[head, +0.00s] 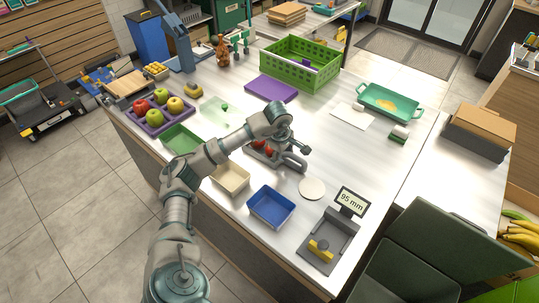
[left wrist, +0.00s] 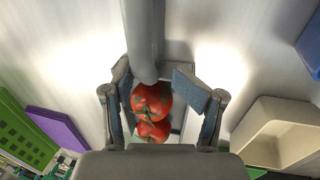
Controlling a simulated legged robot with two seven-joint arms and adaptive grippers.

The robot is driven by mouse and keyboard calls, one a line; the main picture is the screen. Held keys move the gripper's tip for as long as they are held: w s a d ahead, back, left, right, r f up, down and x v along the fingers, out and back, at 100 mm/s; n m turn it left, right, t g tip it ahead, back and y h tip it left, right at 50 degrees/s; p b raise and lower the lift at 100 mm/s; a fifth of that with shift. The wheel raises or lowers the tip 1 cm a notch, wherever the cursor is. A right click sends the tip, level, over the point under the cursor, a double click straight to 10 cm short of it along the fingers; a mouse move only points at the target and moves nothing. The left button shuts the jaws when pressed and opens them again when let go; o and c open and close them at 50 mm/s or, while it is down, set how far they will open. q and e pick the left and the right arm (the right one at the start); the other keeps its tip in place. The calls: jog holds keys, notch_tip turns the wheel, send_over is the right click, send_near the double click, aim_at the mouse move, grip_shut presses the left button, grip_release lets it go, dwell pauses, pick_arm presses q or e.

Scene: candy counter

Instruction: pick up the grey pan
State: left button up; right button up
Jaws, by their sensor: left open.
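A grey pan (head: 262,157) with red tomatoes (head: 267,146) in it sits on the white counter, under my left gripper (head: 279,149). The gripper hides much of the pan. In the left wrist view, my left gripper (left wrist: 162,100) is open, with its two blue-grey finger pads apart on either side of the tomatoes (left wrist: 151,108). A grey bar (left wrist: 144,40), which looks like the pan's handle, reaches from the top edge to between the fingers. I cannot tell whether the fingers touch it. My right gripper is in neither view.
A beige tray (head: 231,180) and a blue tray (head: 271,207) stand in front, with a round white disc (head: 312,188) to the right. A green tray (head: 180,139) and a purple fruit tray (head: 160,117) lie left. A green crate (head: 300,65) stands behind.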

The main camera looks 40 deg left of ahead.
pick_arm(q)
jog(key=shift+w+d, duration=0.25)
jog(key=shift+d, duration=0.6)
jog(key=shift+c, duration=1)
jog(key=shift+s+a+f, duration=0.1)
jog(key=shift+s+a, duration=0.05)
jog(key=shift+a, duration=0.4)
jog(key=c, duration=0.8)
jog(key=shift+s+a+f, duration=0.1)
jog(key=shift+a+f, duration=0.15)
jog(key=shift+a, duration=0.2)
grip_shut()
jog(key=shift+d+r, duration=0.1)
jog(key=shift+r, duration=0.05)
jog(key=w+p+v, duration=0.2)
jog(key=v, duration=0.8)
jog(key=shift+w+r, duration=0.15)
jog(key=shift+w, duration=0.15)
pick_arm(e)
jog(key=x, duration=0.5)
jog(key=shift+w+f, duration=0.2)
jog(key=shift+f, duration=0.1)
pick_arm(q)
jog(key=shift+r, duration=0.1)
